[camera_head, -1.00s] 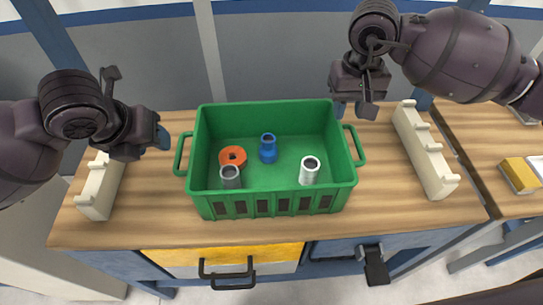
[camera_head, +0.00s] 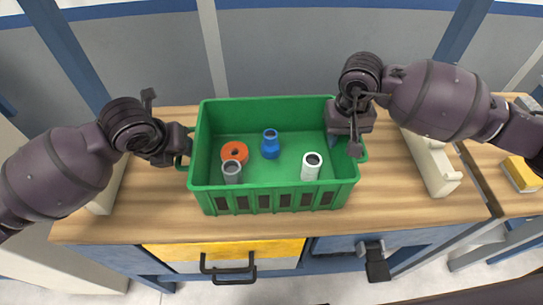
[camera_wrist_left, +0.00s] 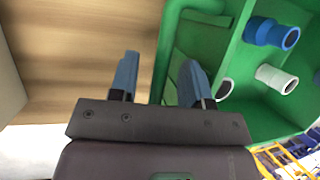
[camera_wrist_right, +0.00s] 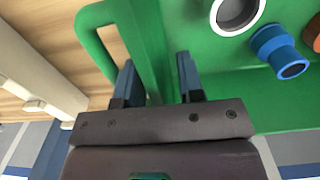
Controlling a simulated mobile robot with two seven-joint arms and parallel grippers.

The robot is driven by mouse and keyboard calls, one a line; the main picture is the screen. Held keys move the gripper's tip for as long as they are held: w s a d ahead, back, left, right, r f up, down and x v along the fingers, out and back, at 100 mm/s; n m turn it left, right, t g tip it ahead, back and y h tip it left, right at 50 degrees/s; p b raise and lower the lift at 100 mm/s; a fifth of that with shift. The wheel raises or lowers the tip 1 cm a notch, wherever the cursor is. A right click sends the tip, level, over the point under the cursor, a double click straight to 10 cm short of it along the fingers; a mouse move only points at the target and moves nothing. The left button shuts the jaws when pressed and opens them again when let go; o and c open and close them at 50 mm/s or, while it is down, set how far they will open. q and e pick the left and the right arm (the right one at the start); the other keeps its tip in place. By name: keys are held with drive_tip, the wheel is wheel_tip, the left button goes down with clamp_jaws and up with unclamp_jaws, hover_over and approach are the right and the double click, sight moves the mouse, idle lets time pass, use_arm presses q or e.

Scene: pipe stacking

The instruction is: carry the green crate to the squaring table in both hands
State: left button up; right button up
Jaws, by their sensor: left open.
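The green crate (camera_head: 290,108) stands upright on the wooden table, with a loop handle at each end. It holds an orange ring (camera_head: 234,152), a grey pipe piece (camera_head: 232,175), a blue fitting (camera_head: 270,147) and a white pipe piece (camera_head: 311,168). My left gripper (camera_wrist_left: 160,78) is open at the crate's left end, its fingers straddling green crate parts there. My right gripper (camera_wrist_right: 156,78) is open at the right end, with the green wall and handle area between its fingers. In the head view, the right gripper hides part of the right handle.
A cream notched rack (camera_head: 437,170) stands on the wooden table (camera_head: 400,215) right of the crate; another (camera_head: 103,198) is at the left, partly behind my arm. A yellow block (camera_head: 522,171) lies on the right-hand table. Drawers with dark handles sit below the front edge.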

use_arm(q)
drive_tip(key=shift+w+f, duration=0.2)
drive_tip(key=shift+f, duration=0.25)
use_arm(e)
drive_tip(key=shift+f, duration=0.45)
use_arm(q)
drive_tip(key=shift+c, duration=0.4)
use_arm(e)
drive_tip(key=shift+c, duration=0.4)
use_arm(q)
drive_tip(key=c, duration=0.5)
use_arm(e)
drive_tip(key=c, duration=0.5)
use_arm(q)
clamp_jaws()
use_arm(e)
clamp_jaws()
